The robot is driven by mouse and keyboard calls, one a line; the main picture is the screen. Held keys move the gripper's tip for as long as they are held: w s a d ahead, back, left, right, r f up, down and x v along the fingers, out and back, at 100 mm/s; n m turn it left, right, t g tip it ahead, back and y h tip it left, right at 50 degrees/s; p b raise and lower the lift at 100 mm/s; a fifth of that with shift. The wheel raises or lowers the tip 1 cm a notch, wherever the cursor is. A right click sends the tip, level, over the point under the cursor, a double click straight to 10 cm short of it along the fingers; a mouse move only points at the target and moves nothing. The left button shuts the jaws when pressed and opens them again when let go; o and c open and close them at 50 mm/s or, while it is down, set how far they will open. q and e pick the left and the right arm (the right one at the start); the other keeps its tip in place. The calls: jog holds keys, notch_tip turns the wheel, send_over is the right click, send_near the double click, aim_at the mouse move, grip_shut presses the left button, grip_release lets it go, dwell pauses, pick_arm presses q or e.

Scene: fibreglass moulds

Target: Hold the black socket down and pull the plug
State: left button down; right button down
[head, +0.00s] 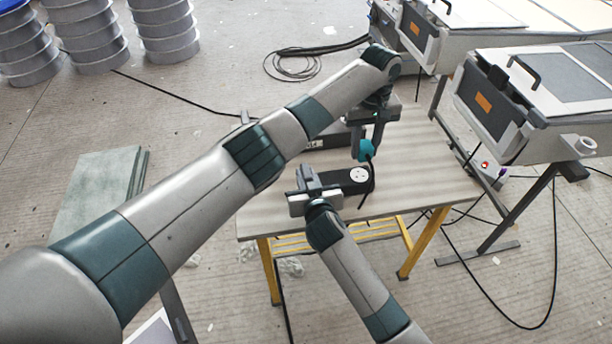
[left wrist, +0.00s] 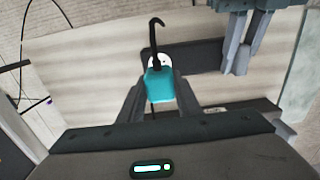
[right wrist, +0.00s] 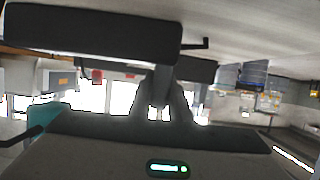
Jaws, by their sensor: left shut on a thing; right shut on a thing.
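The black socket (head: 345,184) lies on the table, its white round face (head: 358,175) bare in the head view. My right gripper (head: 308,186) is shut on the socket's left end; its fingers also show in the right wrist view (right wrist: 166,100), by the end of the black socket (right wrist: 90,30). My left gripper (head: 366,138) is shut on the teal plug (head: 367,151), above the socket's face with a gap between. The plug's black cord hangs past the socket. In the left wrist view, the plug (left wrist: 160,84) partly hides the white face.
The wooden table (head: 430,180) has yellow legs and free room right of the socket. Another dark box (head: 325,137) lies behind, partly hidden by my left arm. A grey machine (head: 540,95) with a black front stands right of the table. Cables lie on the floor.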

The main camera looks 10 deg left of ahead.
aim_at(365, 144)
pick_arm(q)
jog(key=shift+r, duration=1.85)
pick_arm(e)
jog(key=c, duration=1.6)
grip_release()
jog(key=shift+o, duration=0.2)
jog(key=shift+s, duration=0.1)
jog(key=v, duration=1.1)
jog(key=shift+s+d+r, duration=0.2)
jog(key=shift+s, duration=0.1)
